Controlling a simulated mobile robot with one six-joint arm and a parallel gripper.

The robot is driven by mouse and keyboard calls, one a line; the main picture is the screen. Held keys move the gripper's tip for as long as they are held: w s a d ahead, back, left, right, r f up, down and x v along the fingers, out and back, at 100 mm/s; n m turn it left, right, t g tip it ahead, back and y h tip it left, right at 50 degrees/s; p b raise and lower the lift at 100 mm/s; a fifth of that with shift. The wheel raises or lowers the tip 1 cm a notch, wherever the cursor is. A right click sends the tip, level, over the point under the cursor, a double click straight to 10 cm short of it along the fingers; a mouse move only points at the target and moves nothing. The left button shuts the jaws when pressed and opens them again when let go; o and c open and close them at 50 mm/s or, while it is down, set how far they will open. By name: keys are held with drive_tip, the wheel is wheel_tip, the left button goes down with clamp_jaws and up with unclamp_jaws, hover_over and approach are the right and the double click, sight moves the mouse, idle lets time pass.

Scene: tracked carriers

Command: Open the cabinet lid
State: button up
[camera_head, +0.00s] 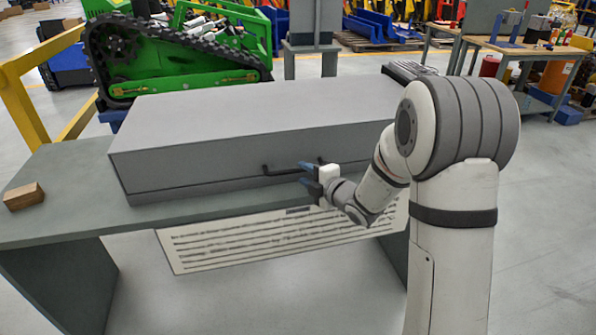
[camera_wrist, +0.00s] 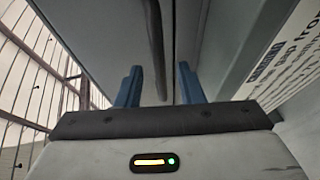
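A long grey cabinet (camera_head: 160,170) lies on the table with its lid (camera_head: 250,105) down. A dark bar handle (camera_head: 282,171) is on its front face; its right part is partly hidden by my gripper. My gripper (camera_head: 307,175) is at the front face by the handle, its blue fingers pointing toward the cabinet. In the wrist view my gripper (camera_wrist: 159,85) is open, with a clear gap between the fingers. The dark handle (camera_wrist: 155,45) runs between them in that view; I cannot tell whether either finger touches it.
The grey-green table (camera_head: 60,190) carries a small brown block (camera_head: 23,196) at its left end. A printed panel (camera_head: 270,240) hangs below the front edge. A green tracked carrier (camera_head: 180,60) stands behind.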

sight(299, 171)
drive_tip(key=shift+x, duration=1.9)
clamp_jaws()
